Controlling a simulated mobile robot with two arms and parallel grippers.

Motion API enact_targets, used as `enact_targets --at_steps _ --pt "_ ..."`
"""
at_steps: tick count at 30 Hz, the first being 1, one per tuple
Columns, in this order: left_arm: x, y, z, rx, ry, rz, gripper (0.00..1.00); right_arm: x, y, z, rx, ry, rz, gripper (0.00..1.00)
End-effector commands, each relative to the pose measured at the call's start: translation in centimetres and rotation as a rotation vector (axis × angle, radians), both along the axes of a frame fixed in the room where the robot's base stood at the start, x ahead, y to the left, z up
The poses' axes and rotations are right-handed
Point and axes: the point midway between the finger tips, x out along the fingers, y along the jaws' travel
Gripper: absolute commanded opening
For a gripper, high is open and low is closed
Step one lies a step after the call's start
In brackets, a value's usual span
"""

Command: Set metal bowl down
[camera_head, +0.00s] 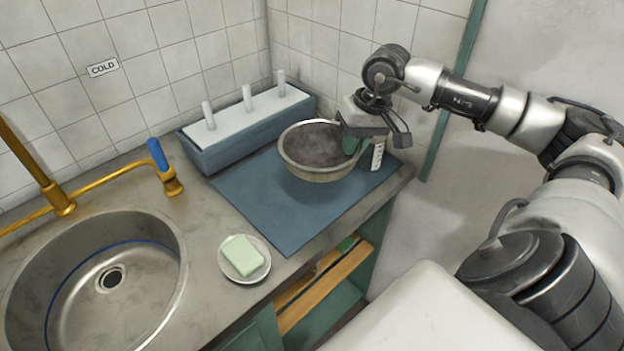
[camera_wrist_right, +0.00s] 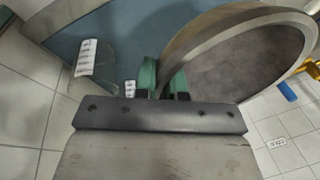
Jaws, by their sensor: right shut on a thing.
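The metal bowl (camera_head: 318,150) is grey inside with a paler rim, and it appears upright over the blue mat (camera_head: 262,205). My right gripper (camera_head: 358,140) is shut on the bowl's right rim. In the right wrist view, the green fingertips (camera_wrist_right: 163,78) pinch the wall of the bowl (camera_wrist_right: 250,58). I cannot tell for sure whether the bowl's base touches the mat. The part of the mat beneath the bowl is hidden. My left gripper is not in view.
A blue rack with white pegs (camera_head: 215,155) stands behind the mat. A clear beaker (camera_head: 377,155) with a white label is right beside the gripper. A soap dish (camera_head: 225,262) with green soap, a sink (camera_head: 165,290) and a brass tap (camera_head: 172,185) are to the left. The front mat is clear.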

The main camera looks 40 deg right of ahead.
Motion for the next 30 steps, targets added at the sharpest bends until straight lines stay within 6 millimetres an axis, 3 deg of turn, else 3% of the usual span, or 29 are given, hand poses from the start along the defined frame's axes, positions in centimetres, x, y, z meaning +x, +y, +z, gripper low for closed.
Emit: enact_targets --at_steps 1,3,9,14,24,30 --pt "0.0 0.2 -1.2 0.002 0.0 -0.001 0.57 -0.1 -1.2 -0.4 -0.002 0.002 -0.013 0.0" --pt "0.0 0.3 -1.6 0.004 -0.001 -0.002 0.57 -0.2 -2.2 0.1 -0.001 -0.001 -0.018 0.0" --pt "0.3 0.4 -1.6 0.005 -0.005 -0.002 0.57 0.1 -3.2 0.9 0.005 -0.005 -0.022 0.0" --pt "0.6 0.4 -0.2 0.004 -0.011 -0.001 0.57 1.9 -1.8 0.1 0.012 -0.008 -0.018 0.0" --pt "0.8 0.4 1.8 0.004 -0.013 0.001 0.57 7.7 1.9 -4.2 0.008 -0.006 -0.02 0.0" --pt "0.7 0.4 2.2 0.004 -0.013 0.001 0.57 9.5 2.9 -5.7 0.004 -0.005 -0.021 0.0"
